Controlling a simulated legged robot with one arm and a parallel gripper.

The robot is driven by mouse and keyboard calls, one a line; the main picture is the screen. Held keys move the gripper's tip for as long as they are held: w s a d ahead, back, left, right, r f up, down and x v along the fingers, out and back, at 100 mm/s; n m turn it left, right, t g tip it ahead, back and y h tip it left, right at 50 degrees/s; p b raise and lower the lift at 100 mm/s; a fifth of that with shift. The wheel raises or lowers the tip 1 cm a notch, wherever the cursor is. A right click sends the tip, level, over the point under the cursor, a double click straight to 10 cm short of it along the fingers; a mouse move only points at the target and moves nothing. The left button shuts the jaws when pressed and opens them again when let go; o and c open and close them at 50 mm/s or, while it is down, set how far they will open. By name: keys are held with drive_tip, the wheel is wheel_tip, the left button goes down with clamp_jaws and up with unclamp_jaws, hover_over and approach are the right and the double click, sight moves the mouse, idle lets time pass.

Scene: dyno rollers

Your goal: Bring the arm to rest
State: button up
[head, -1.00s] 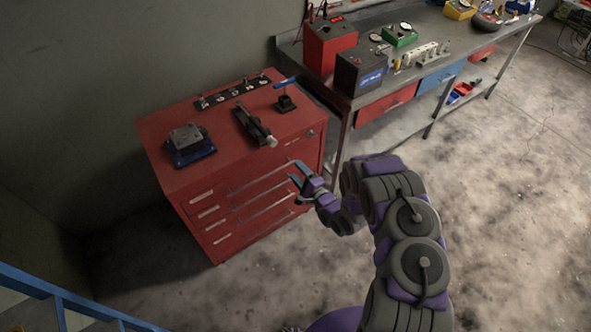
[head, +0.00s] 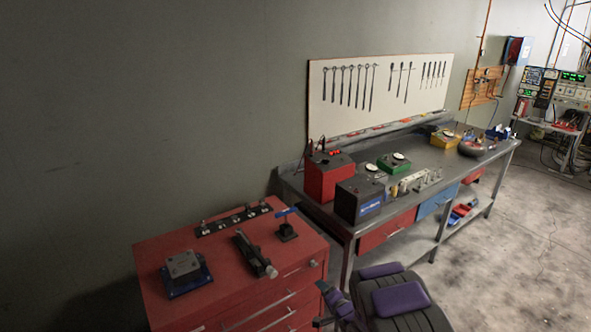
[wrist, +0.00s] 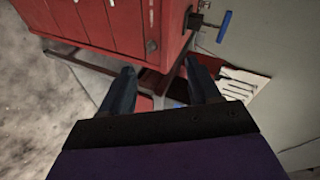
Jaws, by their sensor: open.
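My arm (head: 398,298) shows in purple and dark grey at the bottom of the head view, and its lower part is cut off by the frame edge. My gripper (head: 322,304) is at the front right corner of the red tool cabinet (head: 220,262) in that view. In the wrist view my gripper (wrist: 163,86) has its two dark fingers apart, with nothing held between them. The red cabinet also fills the top of the wrist view (wrist: 115,25). I cannot tell the exact gap between fingers and cabinet.
A blue-handled tool (head: 287,229), a dark clamp-like device (head: 254,254) and a blue-based block (head: 185,271) stand on the cabinet. A grey workbench (head: 408,173) with red and dark boxes is at the right. Open concrete floor (head: 540,230) lies right of the bench.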

drive_tip(key=s+d+r+n+g+h+b, duration=0.35)
drive_tip(key=s+d+r+h, duration=0.3)
drive_tip(key=d+r, duration=0.4)
drive_tip(key=s+d+r+g+b, duration=0.1)
drive_tip(key=s+d+r+g, duration=0.15)
drive_tip(key=s, duration=0.65)
drive_tip(key=s+a+r+n+g+b, duration=0.1)
drive_tip(key=s+a+r+n+g, duration=0.1)
drive_tip(key=s, duration=1)
drive_tip(key=s+a+r+n+g+y+b, duration=0.1)
drive_tip(key=s+a+r+n+g, duration=0.1)
drive_tip(key=s, duration=1)
drive_tip(key=s+a+r+n+g+b, duration=0.2)
drive_tip(key=s+a+n+g, duration=0.1)
drive_tip(key=s, duration=0.9)
drive_tip(key=shift+s+a+r+g, duration=0.35)
drive_tip(key=shift+a+g, duration=0.25)
drive_tip(key=shift+a, duration=0.45)
drive_tip(key=shift+y, duration=0.25)
